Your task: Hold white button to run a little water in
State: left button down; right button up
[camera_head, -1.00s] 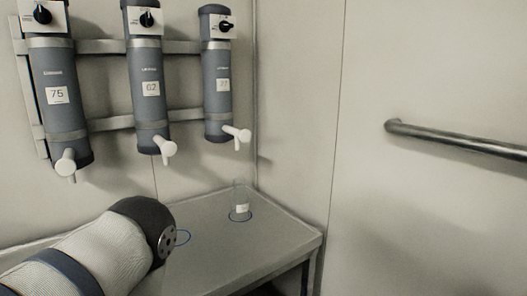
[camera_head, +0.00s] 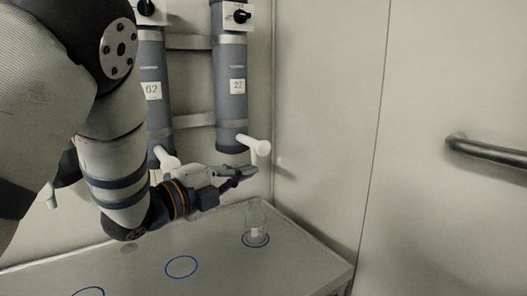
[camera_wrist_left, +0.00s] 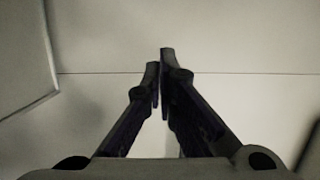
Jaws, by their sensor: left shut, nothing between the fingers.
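The right-hand grey dispenser (camera_head: 231,84), labelled 27, hangs on the wall with a white tap (camera_head: 256,145) sticking out at its foot. The white button cannot be told apart from the tap. A clear glass bottle (camera_head: 255,220) with a pale label stands upright inside a blue ring on the bench, below the tap. My left gripper (camera_head: 250,172) is shut and empty, just below the tap and above the bottle. Whether it touches the tap cannot be told. In the left wrist view its fingers (camera_wrist_left: 160,75) are together before a bare wall. My right gripper is not in view.
Another dispenser (camera_head: 152,92), labelled 62, hangs to the left, partly behind my arm. The grey bench (camera_head: 215,262) has empty blue rings (camera_head: 181,267) left of the bottle. A metal handrail (camera_head: 490,152) runs along the right wall.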

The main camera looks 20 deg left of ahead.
aim_at(264, 149)
pick_arm(q)
jog(key=shift+s+d+r, duration=0.1)
jog(key=shift+s, duration=0.1)
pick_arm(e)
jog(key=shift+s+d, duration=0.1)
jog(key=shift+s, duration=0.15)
pick_arm(q)
jog(key=w+b, duration=0.1)
jog(key=w, duration=1)
jog(key=shift+w+d, duration=0.3)
jog(key=shift+d, duration=0.1)
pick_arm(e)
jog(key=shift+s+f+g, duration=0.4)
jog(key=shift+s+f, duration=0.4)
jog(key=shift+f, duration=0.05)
